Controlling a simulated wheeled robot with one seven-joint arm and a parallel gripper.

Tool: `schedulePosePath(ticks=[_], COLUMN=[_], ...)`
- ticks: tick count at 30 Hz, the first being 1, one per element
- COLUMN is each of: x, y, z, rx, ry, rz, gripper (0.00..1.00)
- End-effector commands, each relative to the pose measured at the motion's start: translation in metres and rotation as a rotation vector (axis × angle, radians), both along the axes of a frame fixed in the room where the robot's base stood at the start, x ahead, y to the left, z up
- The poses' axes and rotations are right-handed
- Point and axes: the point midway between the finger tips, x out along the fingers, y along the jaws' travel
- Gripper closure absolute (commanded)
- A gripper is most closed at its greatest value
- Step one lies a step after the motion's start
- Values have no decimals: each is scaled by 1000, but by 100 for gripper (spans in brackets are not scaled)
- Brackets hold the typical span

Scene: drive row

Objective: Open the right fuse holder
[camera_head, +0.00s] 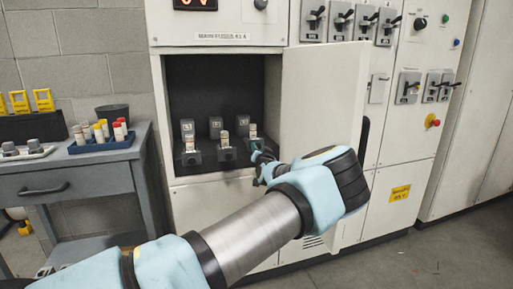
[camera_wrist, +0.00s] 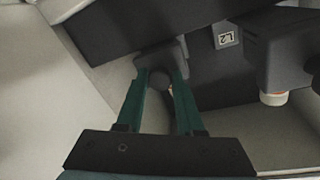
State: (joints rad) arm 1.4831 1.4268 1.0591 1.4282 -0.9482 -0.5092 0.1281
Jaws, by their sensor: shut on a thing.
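The right fuse holder (camera_head: 254,141) is the rightmost of three dark holders in the open cabinet bay. A pale fuse with a reddish part shows at its top. My gripper (camera_head: 260,153) reaches in from the right at its front. In the wrist view, the green fingers of my gripper (camera_wrist: 160,75) are closed on a dark rounded grip of the right fuse holder (camera_wrist: 158,76). The fingers hide part of this grip. I cannot tell how far the holder is tilted. The middle fuse holder (camera_head: 226,146) and left fuse holder (camera_head: 191,152) stand beside it.
The open cabinet door (camera_head: 318,110) stands close to the right of my gripper. The bay's lower front edge (camera_head: 205,181) is below the holders. A grey side table (camera_head: 90,178) at left carries a blue rack (camera_head: 100,144) of fuses and a dark cup (camera_head: 113,112).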

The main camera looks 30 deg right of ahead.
Motion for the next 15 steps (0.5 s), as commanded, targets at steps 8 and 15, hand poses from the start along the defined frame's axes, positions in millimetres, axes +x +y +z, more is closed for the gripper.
schedulePosePath(ticks=[8,15], x=[-55,-61], y=[7,9], z=[0,1], rx=[-2,0], ry=[1,0], rz=[-5,-6], gripper=[100,100])
